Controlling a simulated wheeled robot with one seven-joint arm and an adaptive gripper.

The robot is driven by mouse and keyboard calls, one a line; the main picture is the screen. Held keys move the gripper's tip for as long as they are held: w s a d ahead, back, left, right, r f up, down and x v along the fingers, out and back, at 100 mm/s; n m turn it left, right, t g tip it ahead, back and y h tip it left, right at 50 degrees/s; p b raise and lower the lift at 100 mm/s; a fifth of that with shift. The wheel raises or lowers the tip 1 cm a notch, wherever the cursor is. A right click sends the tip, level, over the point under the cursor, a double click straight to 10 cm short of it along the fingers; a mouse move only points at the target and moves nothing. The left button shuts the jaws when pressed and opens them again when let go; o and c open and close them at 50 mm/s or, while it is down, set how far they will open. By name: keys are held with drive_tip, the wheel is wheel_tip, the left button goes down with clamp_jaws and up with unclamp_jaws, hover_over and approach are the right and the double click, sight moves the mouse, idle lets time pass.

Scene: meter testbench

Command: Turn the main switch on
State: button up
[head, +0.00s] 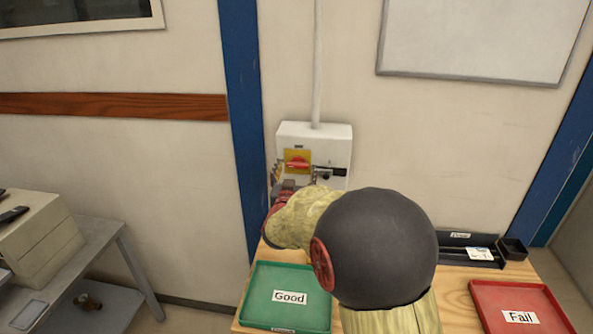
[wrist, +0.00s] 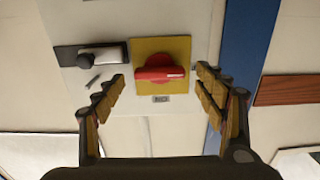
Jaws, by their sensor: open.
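The main switch is a red rotary knob (head: 298,163) on a yellow plate (head: 291,155), mounted on a white wall box (head: 340,131). In the wrist view the red knob (wrist: 158,74) lies crosswise on its yellow plate (wrist: 150,48), with a small label below it. My gripper (wrist: 160,88) is open and empty, one finger to each side of the knob and plate. Its fingertips appear apart from the knob. In the head view my arm hides the lower part of the box, and the gripper (head: 297,178) shows only partly in front of it.
A black lever or handle (wrist: 97,57) sits left of the knob in the wrist view, close to the left finger. A green Good tray (head: 262,310), a red Fail tray (head: 530,295) and a black holder (head: 470,262) are on the wooden table below. A blue post (head: 240,90) stands beside the box.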

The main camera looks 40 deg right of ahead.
drive_tip(key=shift+w+d, duration=0.35)
drive_tip(key=shift+d, duration=0.05)
drive_tip(key=c, duration=1.1)
drive_tip(key=shift+c, duration=0.3)
